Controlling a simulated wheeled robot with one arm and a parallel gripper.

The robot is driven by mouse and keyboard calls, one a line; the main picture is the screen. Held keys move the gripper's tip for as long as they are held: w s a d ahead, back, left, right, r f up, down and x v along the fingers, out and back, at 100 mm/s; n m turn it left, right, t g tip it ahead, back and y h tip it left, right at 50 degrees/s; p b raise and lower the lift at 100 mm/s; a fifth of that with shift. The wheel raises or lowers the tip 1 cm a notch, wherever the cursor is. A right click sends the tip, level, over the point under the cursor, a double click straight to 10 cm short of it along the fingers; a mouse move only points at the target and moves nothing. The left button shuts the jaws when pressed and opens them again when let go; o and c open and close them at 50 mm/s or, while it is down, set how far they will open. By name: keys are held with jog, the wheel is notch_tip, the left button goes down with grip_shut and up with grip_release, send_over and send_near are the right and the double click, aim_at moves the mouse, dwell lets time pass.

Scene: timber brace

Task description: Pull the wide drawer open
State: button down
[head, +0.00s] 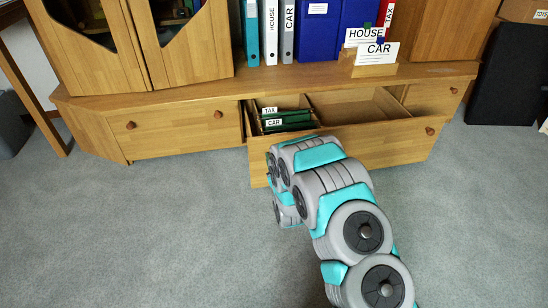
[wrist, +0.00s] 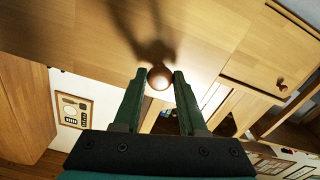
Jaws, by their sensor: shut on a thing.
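The wide drawer (head: 395,146) is a light wooden drawer low in the cabinet. In the head view it stands pulled out, with its inside showing. It holds dark green files labelled TAX and CAR at its left, and its right part looks empty. A round knob (head: 430,131) shows at the right of its front. In the wrist view my gripper (wrist: 160,78) is shut on a round brown wooden knob (wrist: 159,74) on the drawer front (wrist: 205,30). In the head view my arm hides the gripper and that held knob.
A shut drawer (head: 175,134) with two knobs is on the left. Binders (head: 318,30) and label cards (head: 376,53) stand on the cabinet top (head: 200,88). A black panel (head: 509,75) stands at the right. The grey carpet (head: 170,230) in front is clear.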

dwell(0.3)
jog(key=shift+c, duration=2.3)
grip_release()
jog(key=shift+s, duration=0.15)
jog(key=v, duration=0.7)
jog(key=shift+s+p, duration=0.3)
jog(key=shift+p, duration=0.1)
jog(key=shift+d, duration=0.1)
